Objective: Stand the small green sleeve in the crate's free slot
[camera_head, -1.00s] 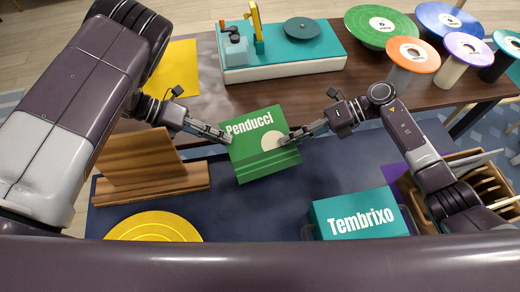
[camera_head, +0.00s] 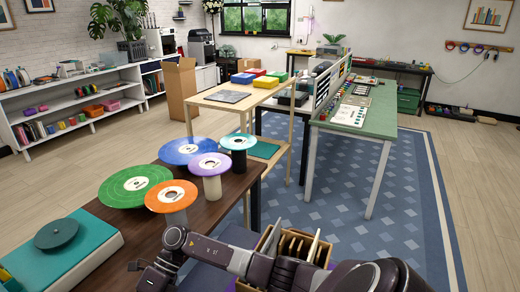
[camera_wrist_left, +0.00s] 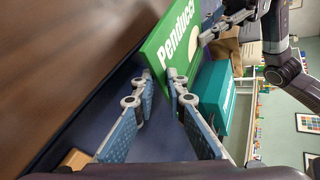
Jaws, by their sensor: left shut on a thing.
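The green sleeve (camera_wrist_left: 176,38), lettered "Penducci", shows in the left wrist view, tilted, and is out of the head view. My left gripper (camera_wrist_left: 160,77) is shut on its near edge, one finger on each side. My right gripper (camera_wrist_left: 208,38) is at the sleeve's far edge in the left wrist view; whether it grips the sleeve is unclear. In the head view my right gripper (camera_head: 138,266) shows only partly at the lower left. The wooden crate (camera_head: 266,241) with upright dividers is at the bottom centre, partly hidden by my right arm. Its free slot cannot be made out.
A teal "Tembrixo" box (camera_wrist_left: 216,95) stands beyond the sleeve in the left wrist view. Round discs, such as a green one (camera_head: 120,192), stand on the brown table (camera_head: 130,235) beside a turntable (camera_head: 56,233). A green-topped table (camera_head: 365,125) is further back.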

